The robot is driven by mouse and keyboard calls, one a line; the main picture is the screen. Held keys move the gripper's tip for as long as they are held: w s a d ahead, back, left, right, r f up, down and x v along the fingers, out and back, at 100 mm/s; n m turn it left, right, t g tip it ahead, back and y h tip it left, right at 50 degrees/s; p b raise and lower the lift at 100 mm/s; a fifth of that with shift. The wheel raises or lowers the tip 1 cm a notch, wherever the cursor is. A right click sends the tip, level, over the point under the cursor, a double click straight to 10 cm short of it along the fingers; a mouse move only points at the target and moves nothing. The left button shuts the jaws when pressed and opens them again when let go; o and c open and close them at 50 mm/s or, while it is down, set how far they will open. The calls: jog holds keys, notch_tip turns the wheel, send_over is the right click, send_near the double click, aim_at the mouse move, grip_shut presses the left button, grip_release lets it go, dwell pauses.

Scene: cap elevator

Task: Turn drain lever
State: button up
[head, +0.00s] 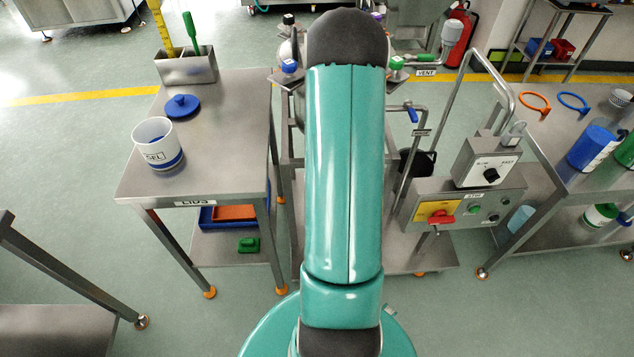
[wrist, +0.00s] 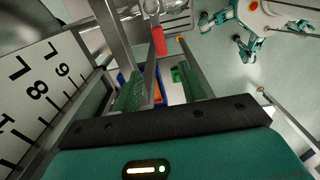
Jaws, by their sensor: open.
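A red lever handle (wrist: 157,41), which I take to be the drain lever, shows in the wrist view beyond the fingertips, near the line between them. No label on it can be read. My gripper (wrist: 157,78) is open, with its two green-padded fingers apart and nothing visible held between them. I cannot tell the depth gap between the fingers and the red handle. In the head view my own arm covers the middle, so my gripper and this lever are hidden there.
A white numbered scale (wrist: 42,85) stands close left of my gripper. In the head view, the lids table (head: 230,130) is left, a control box (head: 465,205) with a red knob (head: 441,217) right. A blue-handled valve (head: 411,114) stands right of my arm.

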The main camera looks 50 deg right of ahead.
notch_tip(320, 180, down, 12)
jog(key=shift+d+f, duration=0.1)
jog(key=shift+f, duration=0.05)
dwell(0.3)
grip_shut()
